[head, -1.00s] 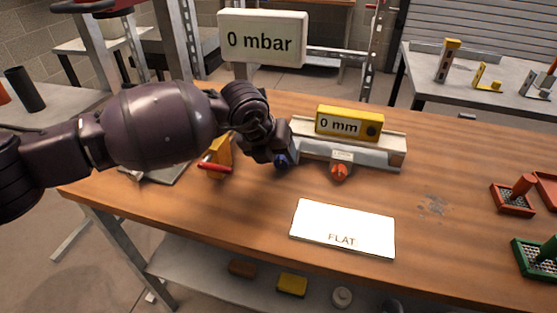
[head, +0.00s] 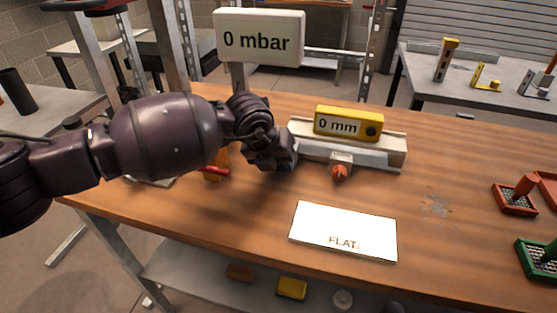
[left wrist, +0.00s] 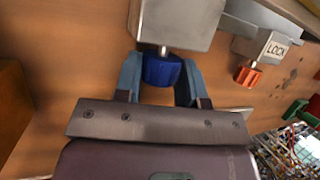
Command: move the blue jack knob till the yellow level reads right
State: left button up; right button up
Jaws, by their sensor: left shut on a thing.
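The blue jack knob (left wrist: 161,69) sits under a grey metal block in the left wrist view. My left gripper (left wrist: 160,78) is shut on it, one finger on each side. In the head view my left gripper (head: 284,156) is at the left end of the grey rail (head: 385,157), and it hides most of the knob. The yellow level (head: 348,123) rests on the rail and reads "0 mm". A white card (head: 343,228) reading "FLAT" lies on the bench in front. My right gripper is not in view.
An orange knob (head: 339,172) sits at the rail's front; in the left wrist view it is by a "LOCK" label (left wrist: 277,49). A sign (head: 259,38) reads "0 mbar". Red (head: 514,198) and green (head: 537,255) stands are at the right. The bench around the card is clear.

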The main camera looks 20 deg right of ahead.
pick_arm(q)
jog(key=r+t+y+p, duration=0.1)
jog(key=y+p, duration=0.1)
jog(key=p, duration=0.1)
jog(key=shift+s+d+p, duration=0.1)
jog(key=shift+d+p, duration=0.05)
jog(key=shift+p, duration=0.2)
jog(key=shift+m+t+y+p, duration=0.3)
jog(key=shift+t+p, duration=0.15)
jog(key=shift+t, duration=0.05)
jog(key=shift+d+f+t+y+p, duration=0.1)
jog(key=shift+f+t+y+p, duration=0.15)
jog(key=shift+t+y+p, duration=0.3)
jog(key=shift+f+y, duration=0.25)
jog(key=shift+y, duration=0.2)
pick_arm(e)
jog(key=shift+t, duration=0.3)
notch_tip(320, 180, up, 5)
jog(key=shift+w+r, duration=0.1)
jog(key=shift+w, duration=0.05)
pick_arm(q)
jog(key=o, duration=0.9)
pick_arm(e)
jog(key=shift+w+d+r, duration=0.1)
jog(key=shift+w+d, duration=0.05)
